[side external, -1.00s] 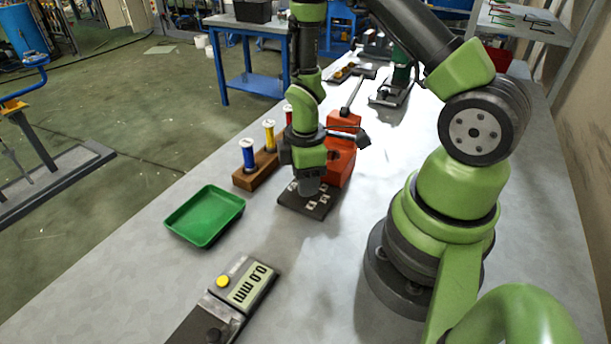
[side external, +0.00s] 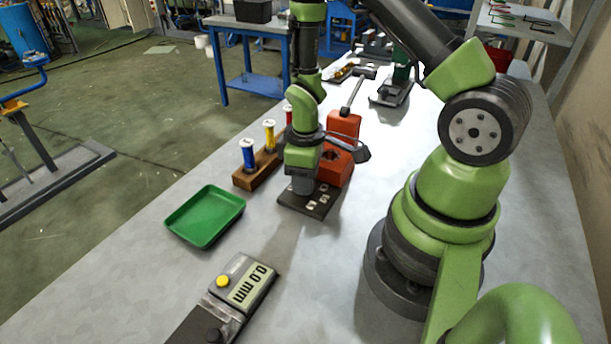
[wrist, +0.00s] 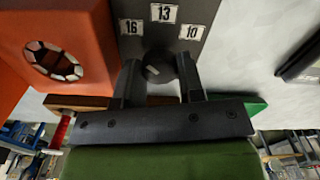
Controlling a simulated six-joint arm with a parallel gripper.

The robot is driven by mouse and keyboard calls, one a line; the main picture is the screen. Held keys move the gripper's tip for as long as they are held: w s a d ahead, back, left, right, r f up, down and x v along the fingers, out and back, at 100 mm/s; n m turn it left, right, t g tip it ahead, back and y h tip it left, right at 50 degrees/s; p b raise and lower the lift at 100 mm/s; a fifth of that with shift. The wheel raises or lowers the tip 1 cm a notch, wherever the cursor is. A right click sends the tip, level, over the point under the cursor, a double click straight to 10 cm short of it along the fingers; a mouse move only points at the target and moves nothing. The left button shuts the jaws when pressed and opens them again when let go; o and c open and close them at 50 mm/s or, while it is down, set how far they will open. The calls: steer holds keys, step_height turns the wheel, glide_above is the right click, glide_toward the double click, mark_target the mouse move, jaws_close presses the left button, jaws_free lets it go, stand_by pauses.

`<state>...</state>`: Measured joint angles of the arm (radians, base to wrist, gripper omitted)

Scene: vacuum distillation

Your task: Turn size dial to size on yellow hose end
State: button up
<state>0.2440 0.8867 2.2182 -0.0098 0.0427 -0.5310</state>
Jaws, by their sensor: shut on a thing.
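The size dial (wrist: 158,66) is a dark round knob on a dark plate (wrist: 205,12) with white labels 16, 13 and 10. A small pale mark shows on the knob; which label it points to is unclear. In the wrist view my gripper (wrist: 158,76) is shut on the dial, one finger on each side. In the side view my gripper (side external: 303,186) points down at the plate (side external: 318,208) and hides the dial. The yellow hose end (side external: 269,136), with a white top, stands upright in a wooden block (side external: 256,173) between a blue one (side external: 248,155) and a red one (side external: 288,115).
An orange-red machine (side external: 342,128) with a lever stands right behind the plate; its round opening (wrist: 55,62) shows in the wrist view. A green tray (side external: 205,216) lies to the left. The table between is clear.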

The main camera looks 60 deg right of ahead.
steer(key=m, duration=0.4)
steer(key=shift+m, duration=2.9)
steer(key=o, duration=0.6)
steer(key=shift+o, duration=0.2)
step_height(320, 180, up, 10)
